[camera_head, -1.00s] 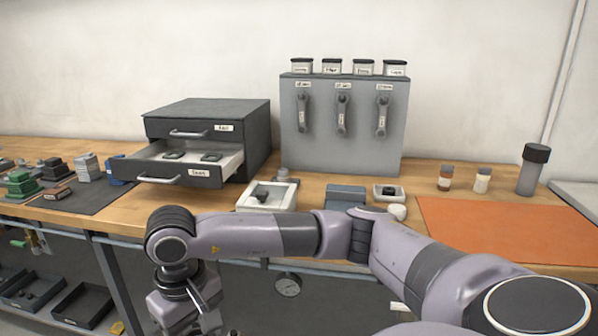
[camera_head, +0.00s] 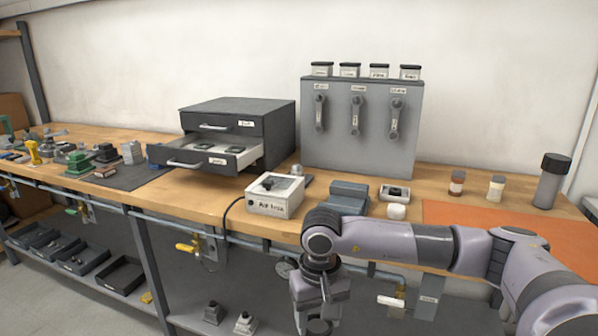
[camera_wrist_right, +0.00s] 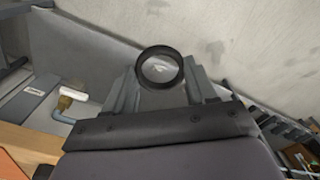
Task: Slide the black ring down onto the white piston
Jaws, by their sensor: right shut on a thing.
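The black ring (camera_wrist_right: 149,83) shows in the right wrist view, held between the fingertips of my right gripper (camera_wrist_right: 160,70), with its open hole facing the camera. In the head view my right gripper (camera_head: 319,318) hangs low in front of the bench edge, partly cut off by the bottom of the picture; the ring is hard to make out there. A short white cylinder (camera_head: 396,212), which looks like the piston, stands on the bench near its front edge, up and to the right of my gripper and apart from it. My left gripper is not in view.
A white box (camera_head: 273,204) with a dark part on top, a blue-grey block (camera_head: 349,196) and a small white tray (camera_head: 395,192) stand near the cylinder. An orange mat (camera_head: 470,218) lies to the right. The drawer cabinet (camera_head: 245,125) has one drawer open.

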